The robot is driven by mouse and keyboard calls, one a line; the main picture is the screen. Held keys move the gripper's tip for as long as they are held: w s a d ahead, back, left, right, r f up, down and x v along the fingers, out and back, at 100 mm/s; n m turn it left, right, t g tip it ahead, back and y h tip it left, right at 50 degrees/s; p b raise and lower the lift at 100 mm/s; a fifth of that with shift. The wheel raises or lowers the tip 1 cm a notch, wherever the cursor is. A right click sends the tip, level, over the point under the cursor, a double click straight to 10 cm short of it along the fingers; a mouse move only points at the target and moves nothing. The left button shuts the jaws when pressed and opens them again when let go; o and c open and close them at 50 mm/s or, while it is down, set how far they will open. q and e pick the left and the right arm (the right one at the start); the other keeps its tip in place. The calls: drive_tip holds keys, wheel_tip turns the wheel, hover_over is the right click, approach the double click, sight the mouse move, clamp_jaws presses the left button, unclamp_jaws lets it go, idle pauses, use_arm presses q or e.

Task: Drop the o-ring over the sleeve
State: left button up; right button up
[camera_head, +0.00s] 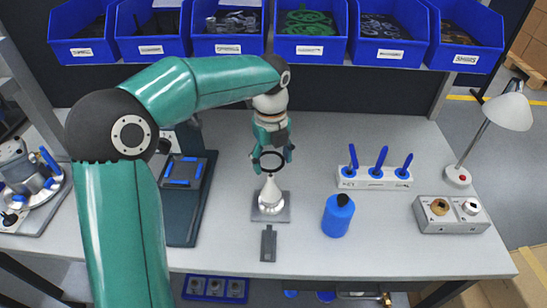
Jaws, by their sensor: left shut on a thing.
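A dark o-ring (261,161) is held between the fingertips of my left gripper (272,160). The gripper is shut on it and points down. A pale cone-shaped sleeve (271,194) stands upright on a square grey plate (271,214) in the middle of the table. The o-ring appears at or just above the sleeve's narrow tip; I cannot tell whether it touches or encircles the tip. My right gripper is not in view.
A blue bottle (338,217) stands right of the plate, and a small dark grey tool (268,244) lies in front. A rack with blue-handled tools (374,178), a grey fixture box (451,215) and a lamp (507,110) are farther right. Blue bins (312,47) line the back.

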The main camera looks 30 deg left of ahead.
sight(273, 185)
use_arm(q)
drive_tip(key=shift+w+f+b, duration=0.1)
drive_tip(key=shift+f+b, duration=2.15)
drive_tip(key=shift+f, duration=1.35)
drive_tip(key=o, duration=1)
drive_tip(key=shift+r, duration=0.15)
wheel_tip(273, 185, up, 12)
